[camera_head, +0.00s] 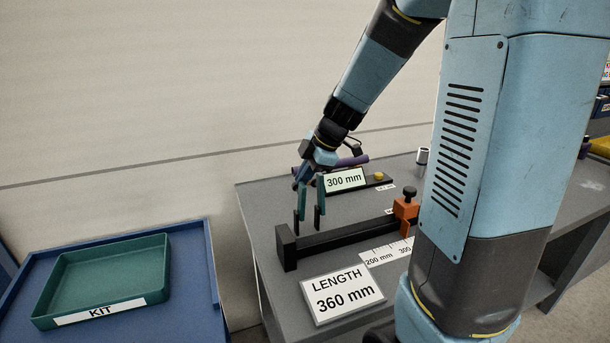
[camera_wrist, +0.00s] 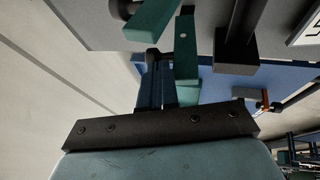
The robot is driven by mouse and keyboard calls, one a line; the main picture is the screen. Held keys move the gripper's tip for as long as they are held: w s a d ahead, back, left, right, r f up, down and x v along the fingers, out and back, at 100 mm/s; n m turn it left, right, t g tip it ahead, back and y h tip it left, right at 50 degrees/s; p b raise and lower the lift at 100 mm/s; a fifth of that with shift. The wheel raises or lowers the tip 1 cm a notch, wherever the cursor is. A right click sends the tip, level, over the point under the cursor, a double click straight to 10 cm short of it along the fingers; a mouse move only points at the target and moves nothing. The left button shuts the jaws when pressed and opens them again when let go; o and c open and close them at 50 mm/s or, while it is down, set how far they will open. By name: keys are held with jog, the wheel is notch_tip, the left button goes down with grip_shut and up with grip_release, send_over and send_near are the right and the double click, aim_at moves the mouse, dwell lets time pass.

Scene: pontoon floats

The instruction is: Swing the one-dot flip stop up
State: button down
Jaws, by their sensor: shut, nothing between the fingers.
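Two green flip stops, one to the left (camera_head: 302,198) and one to the right (camera_head: 320,190), stand upright at the left end of a black rail (camera_head: 345,236). In the wrist view, one green stop (camera_wrist: 186,62) carries a single white dot; another green piece (camera_wrist: 152,18) is at the top, cut by the frame edge. No dots are readable in the head view. My gripper (camera_head: 297,184) is at the top of the stops, near the left one. In the wrist view its fingers (camera_wrist: 155,62) are shut and empty beside the one-dot stop; contact is unclear.
An orange block (camera_head: 404,209) with a black knob sits on the rail's right part. A "LENGTH 360 mm" card (camera_head: 342,296) lies in front. Behind are a "300 mm" sign (camera_head: 344,180), a purple rod (camera_head: 352,161) and a yellow knob (camera_head: 379,176). A green KIT tray (camera_head: 105,275) is left.

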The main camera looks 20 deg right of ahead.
jog(key=w+g, duration=0.1)
jog(key=w, duration=0.1)
jog(key=w+f+g, duration=0.1)
jog(key=w, duration=0.1)
jog(key=shift+a, duration=0.15)
jog(key=shift+r, duration=0.1)
dwell(0.4)
